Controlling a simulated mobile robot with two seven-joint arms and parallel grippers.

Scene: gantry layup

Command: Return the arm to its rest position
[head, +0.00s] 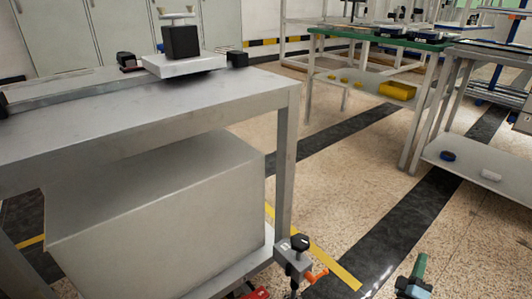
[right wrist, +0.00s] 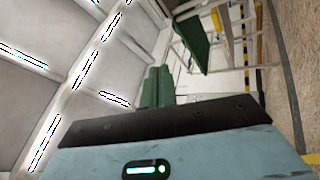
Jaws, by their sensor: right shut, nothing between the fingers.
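My right gripper (head: 419,267) shows at the bottom right of the head view, with green fingers and a teal body. It is over the floor, apart from the metal table. In the right wrist view its two green fingers (right wrist: 157,87) are side by side, shut, with nothing held. A dark wrist edge and a pale blue housing hide the bottom of that view. My left gripper is not in view.
A grey metal table (head: 200,100) with a gantry rail and black block (head: 181,42) stands at left. A large grey box (head: 160,215) is beneath it. A clamp-like device (head: 294,259) is at its lower corner. A green-topped bench (head: 385,40) stands behind. Speckled floor between is clear.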

